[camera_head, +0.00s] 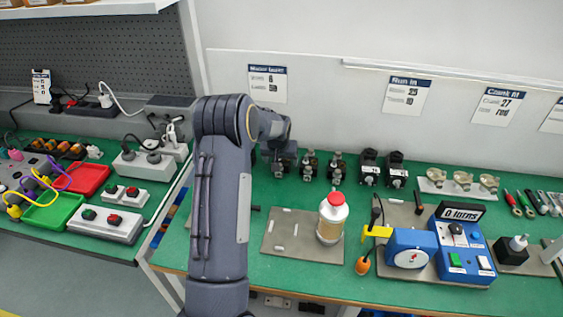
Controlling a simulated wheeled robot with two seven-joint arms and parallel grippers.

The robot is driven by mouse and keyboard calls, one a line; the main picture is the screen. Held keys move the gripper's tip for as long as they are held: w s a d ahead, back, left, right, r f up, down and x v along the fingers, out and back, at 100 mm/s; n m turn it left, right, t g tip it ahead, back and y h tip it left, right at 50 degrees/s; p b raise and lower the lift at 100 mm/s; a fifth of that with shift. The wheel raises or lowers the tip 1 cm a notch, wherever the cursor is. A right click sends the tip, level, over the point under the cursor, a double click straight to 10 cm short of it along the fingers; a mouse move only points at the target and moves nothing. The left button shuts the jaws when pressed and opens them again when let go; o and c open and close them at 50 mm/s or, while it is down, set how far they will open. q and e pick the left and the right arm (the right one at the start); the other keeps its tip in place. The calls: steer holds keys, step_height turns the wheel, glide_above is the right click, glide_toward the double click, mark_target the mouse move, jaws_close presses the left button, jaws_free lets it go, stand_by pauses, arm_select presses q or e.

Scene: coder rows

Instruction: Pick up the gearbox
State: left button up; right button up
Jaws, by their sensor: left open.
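Several small dark metal units stand in a row at the back of the green bench. Two black boxy ones with pale round fronts, the left (370,167) and the right (397,170), look most like gearboxes. To their left are slimmer metal units (309,165); I cannot tell for certain which unit is the gearbox. My left arm rises from the bottom and bends right at its top. My left gripper (284,158) is at the row's left end, open; its fingertips are small and hard to make out against the dark parts there. My right gripper is not in view.
A white bottle with a red cap (332,218) stands on a grey plate (283,236) at the bench front. A blue counter device (412,250) is right of it. Round metal parts (462,181) and hand tools (525,203) lie at the back right. A second bench is left.

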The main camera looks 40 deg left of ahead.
arm_select(q)
steer(key=shift+x, duration=0.8)
steer(key=c, duration=1.1)
steer(key=shift+r, duration=0.1)
steer(key=shift+r, duration=0.15)
